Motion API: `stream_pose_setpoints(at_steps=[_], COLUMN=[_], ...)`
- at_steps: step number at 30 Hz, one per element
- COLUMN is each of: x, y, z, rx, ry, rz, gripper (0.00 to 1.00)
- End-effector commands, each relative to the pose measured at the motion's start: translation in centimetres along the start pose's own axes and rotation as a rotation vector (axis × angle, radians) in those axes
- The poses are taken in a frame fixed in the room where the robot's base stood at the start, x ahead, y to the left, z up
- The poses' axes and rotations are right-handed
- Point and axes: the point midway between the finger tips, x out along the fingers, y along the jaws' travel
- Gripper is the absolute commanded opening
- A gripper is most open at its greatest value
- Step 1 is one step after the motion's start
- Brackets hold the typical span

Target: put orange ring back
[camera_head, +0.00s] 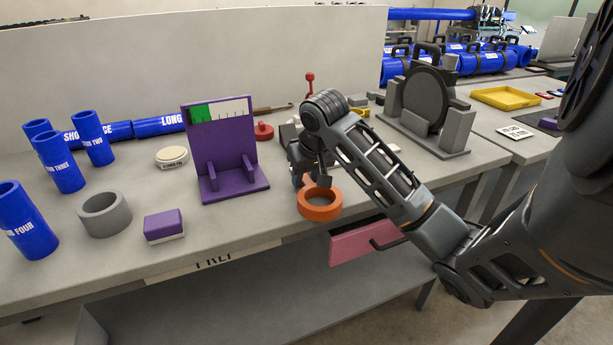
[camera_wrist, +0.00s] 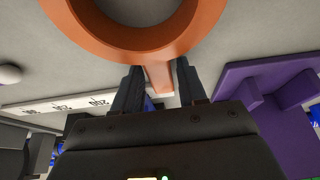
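The orange ring (camera_head: 320,204) is at the bench's front edge, below my gripper (camera_head: 311,180) in the head view. It looks flat, but I cannot tell if it rests on the bench or hangs just above it. In the wrist view the ring (camera_wrist: 140,42) fills the top, and its straight orange tab runs between the two fingertips of my gripper (camera_wrist: 160,75). The fingers lie close on both sides of the tab. Whether they press on it is not clear. The arm partly hides the gripper in the head view.
A purple stand (camera_head: 222,150) is left of the ring. A purple block (camera_head: 164,225), a grey ring (camera_head: 104,214) and several blue pipes (camera_head: 60,162) are further left. A pink drawer (camera_head: 362,243) sticks out below the bench. A black and grey fixture (camera_head: 426,100) stands behind right.

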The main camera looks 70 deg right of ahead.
Motion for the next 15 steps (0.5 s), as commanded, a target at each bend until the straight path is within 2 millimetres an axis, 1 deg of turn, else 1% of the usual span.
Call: stream_pose_setpoints(at_steps=[1, 3, 11, 15], x=[-0.01, -0.01, -0.14, -0.99], y=[0.01, 0.0, 0.01, -0.06], z=[0.0, 0.0, -0.06, -0.15], rx=[0.0, 0.0, 0.0, -0.001], ry=[0.0, 0.0, 0.0, 0.001], rz=[0.0, 0.0, 0.0, -0.001], gripper=[0.46, 0.53, 0.53, 0.53])
